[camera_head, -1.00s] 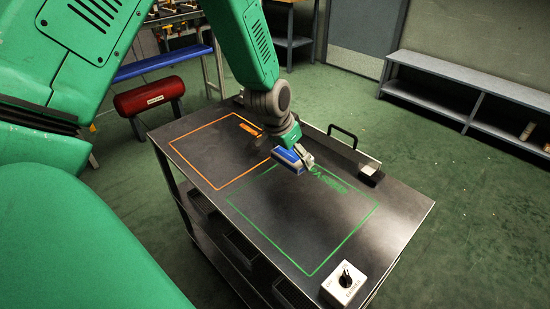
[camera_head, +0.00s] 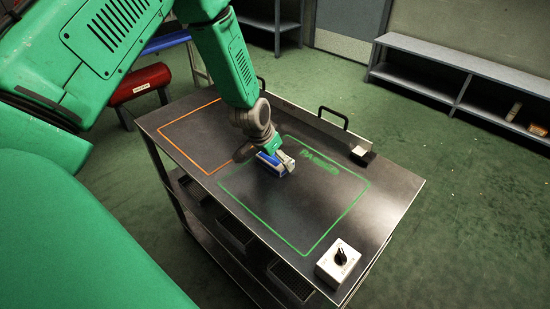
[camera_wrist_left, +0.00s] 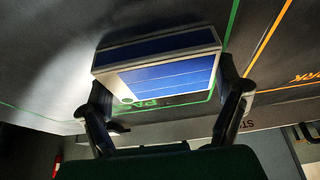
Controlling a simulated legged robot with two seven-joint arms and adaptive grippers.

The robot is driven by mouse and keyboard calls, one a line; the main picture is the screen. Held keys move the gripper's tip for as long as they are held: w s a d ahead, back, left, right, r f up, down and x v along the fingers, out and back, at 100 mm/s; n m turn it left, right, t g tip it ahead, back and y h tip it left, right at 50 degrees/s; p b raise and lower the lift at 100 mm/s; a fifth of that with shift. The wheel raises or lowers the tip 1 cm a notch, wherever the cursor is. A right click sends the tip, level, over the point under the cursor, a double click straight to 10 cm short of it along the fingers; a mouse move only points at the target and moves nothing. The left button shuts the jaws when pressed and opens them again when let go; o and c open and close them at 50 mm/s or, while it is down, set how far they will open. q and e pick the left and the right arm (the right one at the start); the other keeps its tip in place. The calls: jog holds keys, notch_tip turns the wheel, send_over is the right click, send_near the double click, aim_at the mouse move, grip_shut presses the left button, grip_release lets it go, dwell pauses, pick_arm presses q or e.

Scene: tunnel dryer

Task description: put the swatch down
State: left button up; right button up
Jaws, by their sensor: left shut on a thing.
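The swatch, a blue panel with pale edges (camera_head: 269,163), is in my left gripper (camera_head: 279,162), over the dark table top inside the green outline (camera_head: 336,222), near its back left part. In the left wrist view the swatch (camera_wrist_left: 165,78) sits between the two fingers of my left gripper (camera_wrist_left: 163,88), blue faces with pale lines toward the camera. The fingers are shut on its sides. I cannot tell whether its underside touches the table. Green lettering (camera_head: 310,161), partly readable, lies at the outline's back side. My right gripper is not in view.
An orange outline (camera_head: 183,151) lies left of the green one. A white box with a black dial (camera_head: 338,262) stands at the front right corner. A small black and white block (camera_head: 362,155) and a black handle (camera_head: 334,114) are at the back edge. Most of the green area is bare.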

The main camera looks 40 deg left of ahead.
pick_arm(q)
jog(key=o, duration=1.1)
jog(key=shift+a, duration=0.1)
jog(key=shift+r, duration=0.1)
jog(key=shift+s+r, duration=0.15)
jog(key=shift+r, duration=0.25)
jog(key=p+v, duration=0.1)
jog(key=v, duration=1)
jog(key=shift+p, duration=0.3)
